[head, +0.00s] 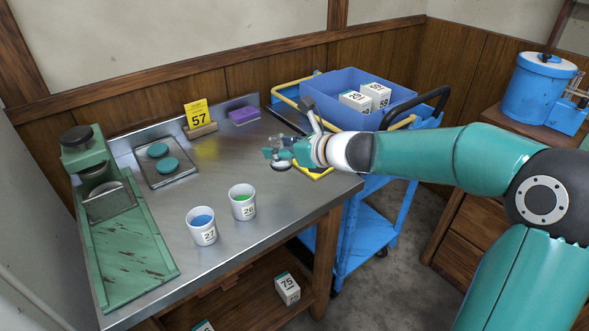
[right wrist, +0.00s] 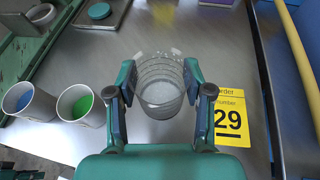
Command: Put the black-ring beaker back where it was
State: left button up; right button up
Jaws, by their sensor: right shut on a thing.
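The clear glass beaker (right wrist: 160,88) is between the fingers of my right gripper (right wrist: 158,74) in the right wrist view. The fingers are shut on its sides. I cannot make out a black ring on it for sure. In the head view my right gripper (head: 284,153) is over the right part of the metal table (head: 165,262), and the beaker (head: 282,166) shows small beneath it. I cannot tell whether its base touches the table. A yellow card marked 29 (right wrist: 232,118) lies beside it in the right wrist view.
Cup 26 (head: 243,204) holds something green and cup 27 (head: 202,228) something blue, left of the gripper. A yellow 57 sign (head: 199,116) and a purple block (head: 243,115) stand at the back. A blue cart (head: 365,222) with a blue bin (head: 335,92) is beside the table.

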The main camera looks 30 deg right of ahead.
aim_at(289, 168)
jog(key=shift+s+d+f, duration=0.15)
jog(key=shift+s+f, duration=0.1)
jog(key=shift+f, duration=0.4)
jog(key=f, duration=0.1)
jog(key=f+b, duration=0.1)
jog(key=f, duration=0.1)
jog(key=f+b, duration=0.1)
jog(key=shift+w+a+f, duration=0.2)
jog(key=shift+w+a, duration=0.05)
jog(key=shift+w, duration=0.1)
jog(key=shift+s+d, duration=0.1)
jog(key=shift+s, duration=0.1)
pick_arm(q)
jog(key=x, duration=0.3)
jog(key=shift+s+a+f, duration=0.2)
jog(key=shift+s+f, duration=0.05)
